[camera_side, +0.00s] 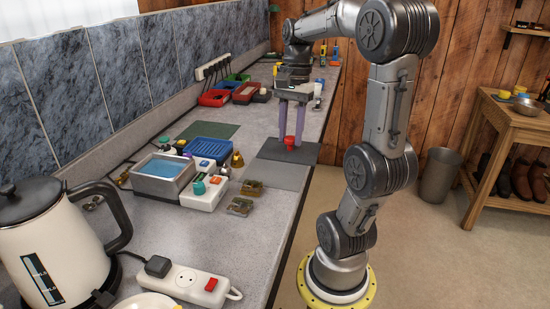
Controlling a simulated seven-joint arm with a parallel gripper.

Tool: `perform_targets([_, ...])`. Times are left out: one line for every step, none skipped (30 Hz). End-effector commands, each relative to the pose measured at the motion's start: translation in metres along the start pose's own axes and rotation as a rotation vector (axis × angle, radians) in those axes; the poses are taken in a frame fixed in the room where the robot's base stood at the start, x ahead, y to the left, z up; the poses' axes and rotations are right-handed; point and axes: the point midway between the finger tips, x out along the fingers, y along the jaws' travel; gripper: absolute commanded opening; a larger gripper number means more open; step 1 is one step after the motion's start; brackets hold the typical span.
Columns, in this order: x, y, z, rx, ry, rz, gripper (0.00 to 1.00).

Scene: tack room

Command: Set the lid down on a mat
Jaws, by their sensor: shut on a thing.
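My gripper (290,138) points down with two long purple fingers over the far right part of the counter. It is shut on a small red piece, which I take to be the lid (289,142), held between the fingertips. The lid is over or on the dark grey mat (310,154); I cannot tell whether it touches. A lighter grey mat (275,175) lies just in front, and a green mat (216,131) lies farther left by the wall. Both look bare.
Left of the mats stand a grey tub with blue inside (163,177), a blue basket (208,148), a white box (205,193) and small brownish pieces (240,206). Red trays (214,98) lie behind. A kettle (45,235) and power strip (185,283) are in front.

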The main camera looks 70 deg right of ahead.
Motion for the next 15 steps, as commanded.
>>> perform_targets([0.005,-0.009,-0.008,0.000,-0.004,0.004,0.00])
perform_targets([0.007,-0.015,-0.013,0.000,-0.003,0.003,0.00])
perform_targets([0.010,-0.021,-0.018,0.000,-0.003,0.003,0.00])
perform_targets([0.013,-0.027,-0.023,0.000,-0.003,0.003,0.00])
perform_targets([0.015,-0.032,-0.028,-0.001,-0.002,0.002,0.00])
perform_targets([0.023,-0.036,-0.032,0.000,-0.004,0.004,0.00])
perform_targets([0.028,-0.039,-0.035,0.000,-0.004,0.004,0.00])
perform_targets([0.034,-0.043,-0.038,0.000,-0.004,0.004,0.00])
perform_targets([0.039,-0.047,-0.043,0.000,-0.003,0.003,0.00])
perform_targets([0.043,-0.050,-0.046,-0.001,-0.003,0.003,0.00])
perform_targets([0.047,-0.053,-0.048,-0.001,-0.003,0.002,0.00])
perform_targets([0.051,-0.056,-0.051,-0.001,-0.002,0.001,0.00])
perform_targets([0.054,-0.058,-0.053,-0.001,-0.002,0.001,0.00])
perform_targets([0.056,-0.059,-0.054,-0.001,-0.001,0.001,0.00])
perform_targets([0.058,-0.061,-0.056,-0.001,0.000,0.000,0.00])
